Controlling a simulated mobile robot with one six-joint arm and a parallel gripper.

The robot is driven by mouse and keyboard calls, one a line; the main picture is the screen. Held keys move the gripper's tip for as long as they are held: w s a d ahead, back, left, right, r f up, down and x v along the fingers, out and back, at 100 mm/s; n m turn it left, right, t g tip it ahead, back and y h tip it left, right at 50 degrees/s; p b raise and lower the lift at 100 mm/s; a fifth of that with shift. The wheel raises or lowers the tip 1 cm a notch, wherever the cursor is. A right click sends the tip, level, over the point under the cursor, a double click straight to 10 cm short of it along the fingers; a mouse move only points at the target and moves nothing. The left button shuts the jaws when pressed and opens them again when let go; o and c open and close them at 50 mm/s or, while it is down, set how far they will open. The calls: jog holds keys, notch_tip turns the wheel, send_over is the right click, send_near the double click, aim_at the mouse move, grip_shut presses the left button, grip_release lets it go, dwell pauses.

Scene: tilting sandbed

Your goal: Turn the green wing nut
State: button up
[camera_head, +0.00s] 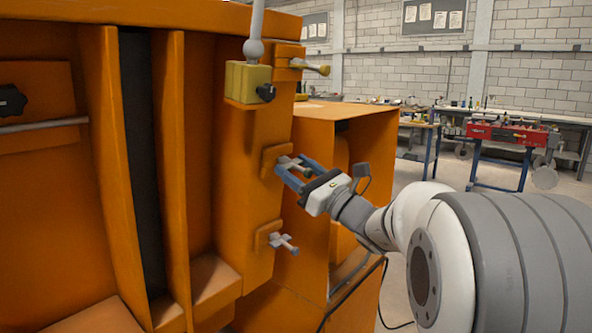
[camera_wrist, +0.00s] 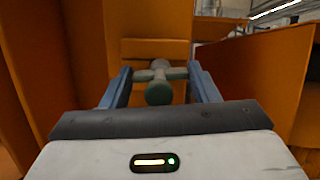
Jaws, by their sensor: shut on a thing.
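The green wing nut (camera_wrist: 159,93) is in the middle of the wrist view, with a rounded green end facing the camera and two wings out to the sides. It sits on an orange block. In the head view the wing nut (camera_head: 287,163) looks grey-green and is partly hidden by the fingers. My gripper (camera_head: 292,170) reaches it from the right. In the wrist view my gripper (camera_wrist: 160,70) has one blue-grey finger at each wing, shut on the nut. The exact contact at the fingertips is hard to see.
A second, greyish wing nut (camera_head: 284,243) is on a block below. An orange box (camera_head: 345,125) stands close on the right. Workbenches (camera_head: 505,135) are farther back.

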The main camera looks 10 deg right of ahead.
jog(key=o, duration=0.6)
jog(key=shift+f, duration=0.25)
jog(key=o, duration=0.4)
jog(key=shift+r, duration=0.2)
jog(key=v, duration=0.8)
